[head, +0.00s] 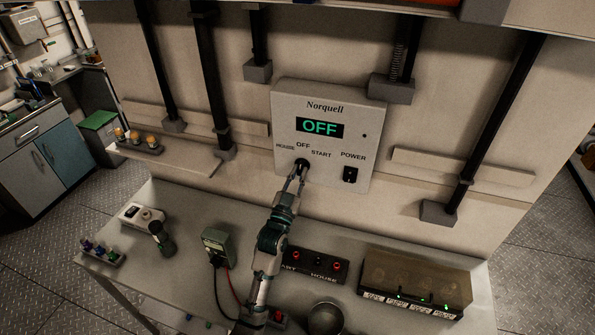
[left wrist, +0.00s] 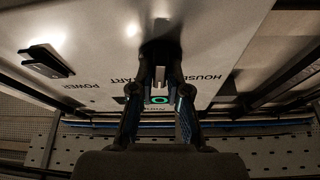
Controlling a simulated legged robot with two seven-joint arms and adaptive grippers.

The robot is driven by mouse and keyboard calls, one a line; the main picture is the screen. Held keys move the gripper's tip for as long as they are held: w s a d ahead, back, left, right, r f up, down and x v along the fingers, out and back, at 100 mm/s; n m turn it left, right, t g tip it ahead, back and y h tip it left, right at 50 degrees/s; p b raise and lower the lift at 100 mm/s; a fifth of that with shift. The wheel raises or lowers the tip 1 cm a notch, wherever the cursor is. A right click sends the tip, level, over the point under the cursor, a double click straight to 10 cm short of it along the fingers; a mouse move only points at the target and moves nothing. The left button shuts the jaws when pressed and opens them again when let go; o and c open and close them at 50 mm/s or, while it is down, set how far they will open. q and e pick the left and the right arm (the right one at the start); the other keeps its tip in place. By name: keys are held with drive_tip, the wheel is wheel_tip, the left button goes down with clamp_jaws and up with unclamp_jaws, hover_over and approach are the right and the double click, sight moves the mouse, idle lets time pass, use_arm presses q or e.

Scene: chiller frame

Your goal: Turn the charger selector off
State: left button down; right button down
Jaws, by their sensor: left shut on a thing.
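The charger panel (head: 347,193) is a pale box marked Norquell on the wall. Its display (head: 320,127) reads OFF in green. The dark round selector knob (head: 302,163) sits low on the panel, below the OFF label and between HOUSE and START. My left gripper (head: 298,174) reaches up from below and is shut on the knob. In the left wrist view my left gripper (left wrist: 160,80) has a finger on each side of the knob, which is partly hidden, with a green lit mark just beyond. My right gripper is in neither view.
A black POWER switch (head: 350,174) is right of the knob. On the bench below are a green meter (head: 218,244) with leads, a dark START/HOUSE box (head: 316,265), a translucent terminal box (head: 416,279) and a round cup (head: 326,318). Black conduits run along the wall.

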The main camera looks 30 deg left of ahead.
use_arm(q)
drive_tip(key=shift+n+y+p, duration=0.3)
drive_tip(key=shift+n+y, duration=0.3)
drive_tip(key=shift+n, duration=0.4)
drive_tip(key=shift+d+f+n, duration=0.1)
drive_tip(key=shift+n, duration=0.2)
drive_tip(key=c, duration=1.1)
unclamp_jaws()
drive_tip(key=shift+w, duration=0.1)
drive_tip(key=shift+c, duration=0.2)
drive_tip(key=v, duration=1.2)
